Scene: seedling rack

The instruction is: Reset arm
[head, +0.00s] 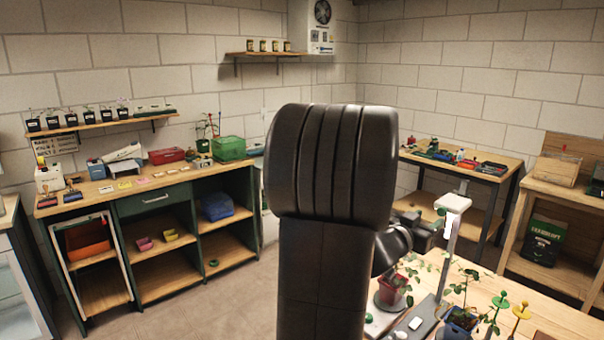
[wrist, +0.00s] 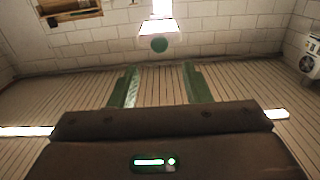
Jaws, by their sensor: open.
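My own arm stands upright in the middle of the head view, as a dark thick column with a ribbed rounded top. It hides part of the room behind it. My gripper (wrist: 160,85) shows in the wrist view as two green fingers set well apart. Nothing is between the fingers. Past them are a slatted surface, a pale block wall and a bright lamp (wrist: 160,18).
A wooden table (head: 560,315) at the lower right holds potted plants, including a red pot (head: 393,291), close to my arm. A green cabinet bench (head: 120,201) stands at the left, and a tool bench (head: 480,172) behind right. Floor (head: 220,300) is clear between.

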